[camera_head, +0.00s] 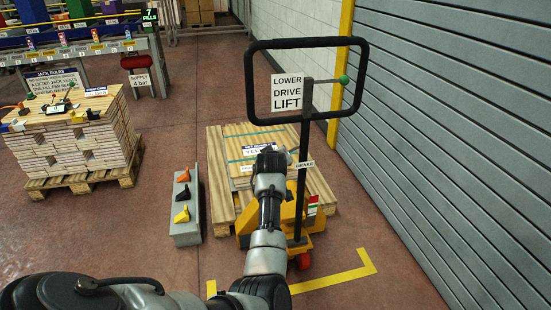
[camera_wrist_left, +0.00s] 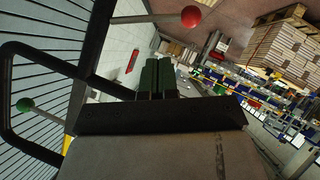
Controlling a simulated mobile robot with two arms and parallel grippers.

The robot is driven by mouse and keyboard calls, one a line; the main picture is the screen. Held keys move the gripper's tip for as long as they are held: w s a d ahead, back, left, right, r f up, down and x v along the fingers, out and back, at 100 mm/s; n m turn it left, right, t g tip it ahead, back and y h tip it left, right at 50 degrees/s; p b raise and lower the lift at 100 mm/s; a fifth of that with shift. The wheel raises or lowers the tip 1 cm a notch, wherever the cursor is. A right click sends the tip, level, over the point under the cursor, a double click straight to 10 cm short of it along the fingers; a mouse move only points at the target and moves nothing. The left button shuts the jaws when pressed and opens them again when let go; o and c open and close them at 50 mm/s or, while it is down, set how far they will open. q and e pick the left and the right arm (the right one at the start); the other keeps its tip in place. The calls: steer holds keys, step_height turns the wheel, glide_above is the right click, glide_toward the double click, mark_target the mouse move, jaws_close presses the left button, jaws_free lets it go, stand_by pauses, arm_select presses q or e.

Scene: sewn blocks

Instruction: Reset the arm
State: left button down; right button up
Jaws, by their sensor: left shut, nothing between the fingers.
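My left arm reaches in from the bottom left of the head view. Its gripper (camera_head: 275,154) is up in front of the pallet jack's dark handle post (camera_head: 305,130), just left of the BRAKE label (camera_head: 304,165). In the left wrist view the two green fingers (camera_wrist_left: 157,72) are together with nothing between them. A lever with a red ball (camera_wrist_left: 190,16) shows above the fingers, apart from them in the picture. A green ball (camera_wrist_left: 25,104) is at the left, by the black handle loop (camera_wrist_left: 50,62). My right gripper is in neither view.
The yellow pallet jack (camera_head: 262,217) stands at a wooden pallet (camera_head: 220,160). A grey block with orange, black and yellow pieces (camera_head: 185,228) is to its left. A stacked pallet (camera_head: 60,145) stands farther left. A grey shutter wall (camera_head: 450,100) bounds the right.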

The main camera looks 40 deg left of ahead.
arm_select(q)
steer(key=s+d+f+m+g+h, duration=0.1)
steer(key=s+d+f+m, duration=0.3)
steer(key=f, duration=0.7)
steer(key=s+d+f+m+g+h, duration=0.15)
steer(key=s+d+f, duration=0.4)
steer(key=f, duration=0.55)
steer(key=s+d+f+m+g+h, duration=0.15)
steer(key=s+d+f+m, duration=0.35)
steer(key=f, duration=0.6)
steer(key=s+d+f+m+g+h+p, duration=0.1)
steer(key=s+d+f, duration=0.1)
steer(key=s+f, duration=0.7)
steer(key=s+d+f+m+g+h, duration=0.15)
steer(key=s+f, duration=0.35)
steer(key=s, duration=0.8)
steer(key=s+d+f+m+g, duration=0.1)
steer(key=s+f, duration=0.1)
steer(key=s, duration=0.8)
steer(key=s+d+f+m+g, duration=0.1)
steer(key=s+f+g, duration=0.1)
steer(key=s, duration=0.9)
steer(key=shift+s, duration=0.3)
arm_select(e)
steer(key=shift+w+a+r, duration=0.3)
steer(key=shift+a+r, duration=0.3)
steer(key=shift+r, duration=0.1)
